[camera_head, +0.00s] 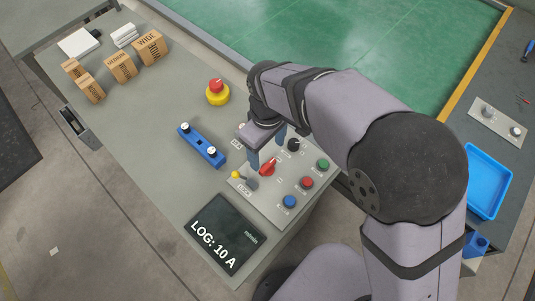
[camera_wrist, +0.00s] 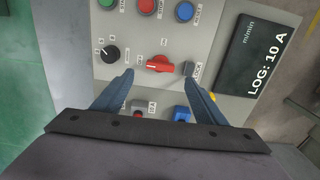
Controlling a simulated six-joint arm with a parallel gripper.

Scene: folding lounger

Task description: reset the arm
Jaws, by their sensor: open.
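My arm reaches in from the right of the head view over a grey control panel (camera_head: 265,198) on the table. My gripper (camera_head: 267,154) is open and points down at the panel. In the wrist view my gripper (camera_wrist: 159,74) has its two fingers spread, with nothing held between them. A red rotary knob (camera_wrist: 160,64) shows between and just beyond the fingertips; it also shows in the head view (camera_head: 267,169). I cannot tell the exact height of the fingertips over the panel.
The panel also bears a black knob (camera_head: 293,145), green (camera_head: 323,165), red (camera_head: 306,183) and blue (camera_head: 289,201) buttons, and a yellow-tipped lever (camera_head: 236,175). Nearby are a "LOG: 10 A" display (camera_head: 222,233), blue bar (camera_head: 202,146), emergency stop (camera_head: 217,92) and wooden blocks (camera_head: 122,66).

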